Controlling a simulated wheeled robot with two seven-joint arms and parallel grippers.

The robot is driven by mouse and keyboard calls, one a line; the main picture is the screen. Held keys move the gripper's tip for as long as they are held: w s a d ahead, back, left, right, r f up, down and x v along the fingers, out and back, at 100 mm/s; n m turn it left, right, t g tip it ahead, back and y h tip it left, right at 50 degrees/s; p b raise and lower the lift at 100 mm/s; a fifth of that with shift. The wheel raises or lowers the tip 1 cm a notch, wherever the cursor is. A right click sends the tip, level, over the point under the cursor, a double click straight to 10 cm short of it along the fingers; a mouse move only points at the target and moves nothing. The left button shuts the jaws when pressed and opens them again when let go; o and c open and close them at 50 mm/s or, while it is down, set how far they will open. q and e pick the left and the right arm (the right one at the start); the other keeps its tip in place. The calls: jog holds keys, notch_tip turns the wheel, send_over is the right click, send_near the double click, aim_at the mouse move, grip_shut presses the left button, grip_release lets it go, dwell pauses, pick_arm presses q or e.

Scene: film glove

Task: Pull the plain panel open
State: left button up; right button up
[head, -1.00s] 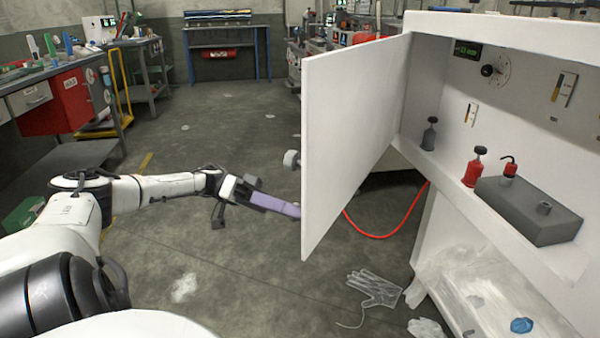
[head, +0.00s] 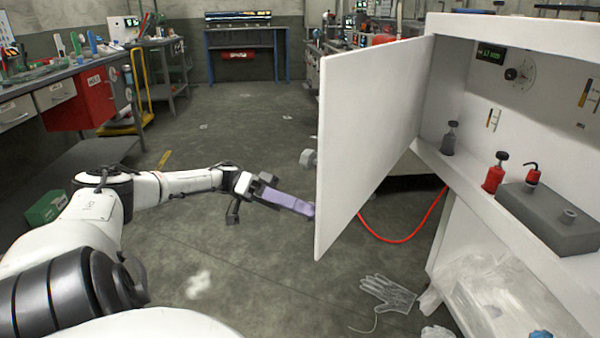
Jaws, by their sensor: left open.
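The plain white panel (head: 370,140) stands swung out from the white cabinet (head: 520,38), hinged at its right edge, and the cabinet's inside is exposed. A grey knob (head: 308,158) sticks out at the panel's left edge, from its far face. My left gripper (head: 308,209), with a long purple finger part, is open and below the knob. Its tip meets the panel's left edge in the picture; I cannot tell whether it touches, and the tip may be partly hidden behind the panel. My right gripper is not in view.
A red hose (head: 405,240) hangs below. A clear glove (head: 388,294) lies on the floor.

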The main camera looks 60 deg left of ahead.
pick_arm(q)
jog(key=b+v, duration=0.6)
jog(key=v, duration=0.4)
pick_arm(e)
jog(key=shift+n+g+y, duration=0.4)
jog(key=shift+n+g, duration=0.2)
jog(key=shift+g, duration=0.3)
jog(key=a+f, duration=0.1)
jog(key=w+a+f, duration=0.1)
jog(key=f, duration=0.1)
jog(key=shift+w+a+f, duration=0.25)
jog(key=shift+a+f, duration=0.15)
